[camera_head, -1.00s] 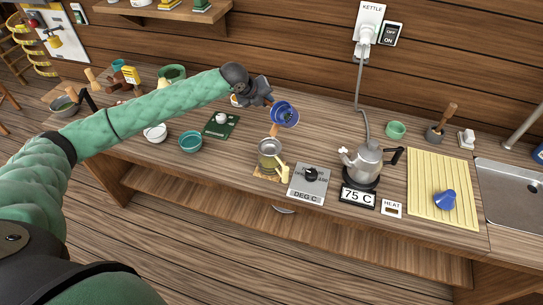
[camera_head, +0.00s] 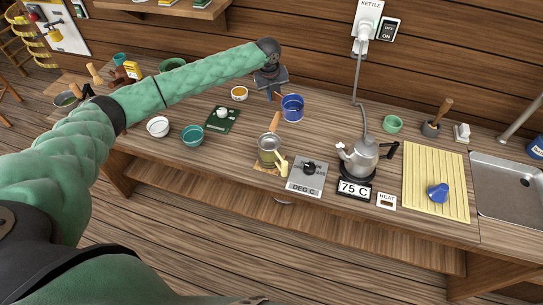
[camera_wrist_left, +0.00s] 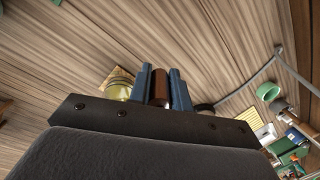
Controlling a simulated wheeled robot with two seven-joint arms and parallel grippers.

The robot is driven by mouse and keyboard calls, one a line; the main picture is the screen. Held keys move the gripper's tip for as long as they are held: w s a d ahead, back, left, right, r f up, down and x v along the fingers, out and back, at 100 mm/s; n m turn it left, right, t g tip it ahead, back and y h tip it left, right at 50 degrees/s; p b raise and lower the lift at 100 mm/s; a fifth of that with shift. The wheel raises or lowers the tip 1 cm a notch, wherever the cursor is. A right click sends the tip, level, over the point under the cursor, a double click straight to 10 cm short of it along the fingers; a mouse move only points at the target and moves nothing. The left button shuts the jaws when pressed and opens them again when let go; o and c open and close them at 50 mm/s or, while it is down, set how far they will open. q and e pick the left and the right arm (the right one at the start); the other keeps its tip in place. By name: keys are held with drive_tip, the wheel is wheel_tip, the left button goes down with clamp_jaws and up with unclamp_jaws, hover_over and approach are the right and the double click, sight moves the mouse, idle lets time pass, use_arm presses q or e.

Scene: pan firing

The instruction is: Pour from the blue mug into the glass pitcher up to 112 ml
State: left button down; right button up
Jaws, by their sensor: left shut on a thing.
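The blue mug (camera_head: 292,109) is upright, behind and to the right of the glass pitcher (camera_head: 267,158). My left gripper (camera_head: 274,92) is at the mug's left side, shut on its brown handle. In the left wrist view the brown handle (camera_wrist_left: 160,88) sits between the two fingers, and the mug's body is hidden. The pitcher stands on a small wooden board on the counter and has a pale yellow handle. It also shows in the left wrist view (camera_wrist_left: 117,92). Its liquid level is too small to read. My right gripper is not in view.
A grey panel marked DEG C (camera_head: 307,178) is right of the pitcher. Beyond it are a kettle (camera_head: 362,157) and a 75 C display (camera_head: 354,189). A teal bowl (camera_head: 193,135) and a green scale (camera_head: 222,122) are to the left. A wooden handle (camera_head: 275,122) is behind the pitcher.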

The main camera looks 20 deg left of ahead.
use_arm(q)
drive_tip(key=shift+w+d, duration=0.1)
drive_tip(key=shift+r, duration=3)
